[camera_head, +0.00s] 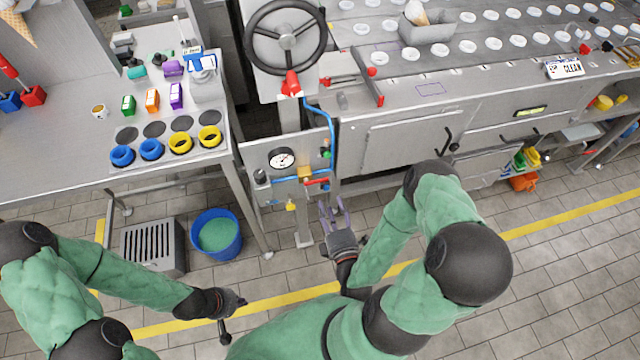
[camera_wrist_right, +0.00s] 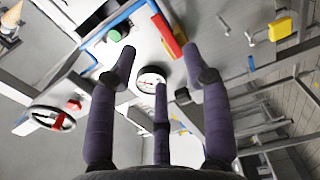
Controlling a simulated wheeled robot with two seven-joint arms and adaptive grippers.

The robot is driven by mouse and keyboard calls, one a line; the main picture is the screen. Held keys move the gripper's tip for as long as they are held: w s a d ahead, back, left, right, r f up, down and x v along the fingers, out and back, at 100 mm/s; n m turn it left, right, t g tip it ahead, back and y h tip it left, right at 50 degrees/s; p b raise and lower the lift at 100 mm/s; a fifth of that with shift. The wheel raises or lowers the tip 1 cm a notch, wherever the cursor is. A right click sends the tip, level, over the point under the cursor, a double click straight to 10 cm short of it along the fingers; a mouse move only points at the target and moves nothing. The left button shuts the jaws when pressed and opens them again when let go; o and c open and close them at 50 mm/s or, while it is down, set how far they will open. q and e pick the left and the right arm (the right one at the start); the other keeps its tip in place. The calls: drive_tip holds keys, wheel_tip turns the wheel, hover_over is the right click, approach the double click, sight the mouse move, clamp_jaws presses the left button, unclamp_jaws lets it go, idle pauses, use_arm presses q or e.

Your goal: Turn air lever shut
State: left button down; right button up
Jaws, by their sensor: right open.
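A steel air panel with a round gauge (camera_head: 282,158) stands at the middle of the head view, with a blue pipe (camera_head: 331,125) down its right side. A small red lever (camera_head: 316,181) lies across the pipe's lower end, beside an orange-yellow block (camera_head: 305,172). In the right wrist view the red lever (camera_wrist_right: 166,36) is beyond the fingers, above the gauge (camera_wrist_right: 150,79). My right gripper (camera_head: 333,208) is open and empty, below and in front of the panel, apart from the lever. My left gripper (camera_head: 236,309) hangs over the floor at lower left; its finger opening is unclear.
A handwheel (camera_head: 286,38) stands above the panel. A table with colored cups (camera_head: 122,155) is at left. A blue bucket (camera_head: 216,233) is on the floor below it. A conveyor machine (camera_head: 415,140) is at right. The floor before the panel is clear.

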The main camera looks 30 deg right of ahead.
sight(322, 180)
drive_tip(key=b+x, duration=0.1)
drive_tip(key=x, duration=0.8)
drive_tip(key=shift+w, duration=0.2)
clamp_jaws()
